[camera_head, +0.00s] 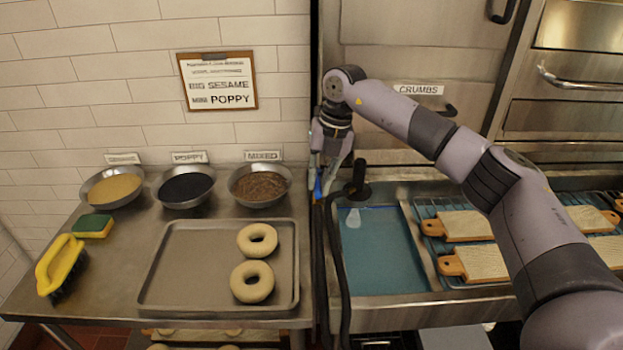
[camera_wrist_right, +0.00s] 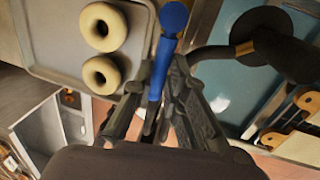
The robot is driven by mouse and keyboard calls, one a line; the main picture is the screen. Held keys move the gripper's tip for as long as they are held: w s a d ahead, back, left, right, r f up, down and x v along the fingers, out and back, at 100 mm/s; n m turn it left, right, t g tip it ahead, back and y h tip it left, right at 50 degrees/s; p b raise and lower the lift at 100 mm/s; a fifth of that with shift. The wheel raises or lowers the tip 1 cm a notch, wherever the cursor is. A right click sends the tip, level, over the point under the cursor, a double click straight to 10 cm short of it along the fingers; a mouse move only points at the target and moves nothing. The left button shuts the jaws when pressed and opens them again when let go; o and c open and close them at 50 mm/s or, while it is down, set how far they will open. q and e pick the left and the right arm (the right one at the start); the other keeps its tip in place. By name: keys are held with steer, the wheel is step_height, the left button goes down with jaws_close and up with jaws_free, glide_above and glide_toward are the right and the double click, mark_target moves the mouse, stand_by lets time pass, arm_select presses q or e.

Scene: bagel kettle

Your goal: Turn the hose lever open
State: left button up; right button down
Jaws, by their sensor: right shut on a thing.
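The blue hose lever (camera_head: 318,188) is by the gap between the steel table and the sink, at the upper end of the dark hose (camera_head: 341,270). My right gripper (camera_head: 325,178) reaches down to it from above. In the right wrist view the lever (camera_wrist_right: 172,20) has a round blue end and a straight blue shaft that runs down between the fingers of my right gripper (camera_wrist_right: 163,78), which is shut on it. The fingers hide part of the lever. My left gripper is not in view.
A tray (camera_head: 190,298) with two bagels stands on the table. Sesame (camera_head: 110,187), poppy (camera_head: 186,187) and mixed (camera_head: 260,186) bowls are behind it. A yellow brush (camera_head: 60,265) and a sponge (camera_head: 92,227) lie left. The blue sink basin (camera_head: 385,250) and several wooden-handled boards (camera_head: 465,226) are right.

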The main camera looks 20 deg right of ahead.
steer(key=shift+r, duration=0.1)
stand_by(0.3)
steer(key=c, duration=1.6)
jaws_free()
steer(key=r, duration=0.4)
steer(key=d+r, duration=0.1)
steer(key=r, duration=0.2)
steer(key=d+r, duration=0.1)
steer(key=r, duration=0.3)
steer(key=shift+s+d+r, duration=0.15)
steer(key=shift+s+r, duration=0.15)
steer(key=shift+s, duration=0.05)
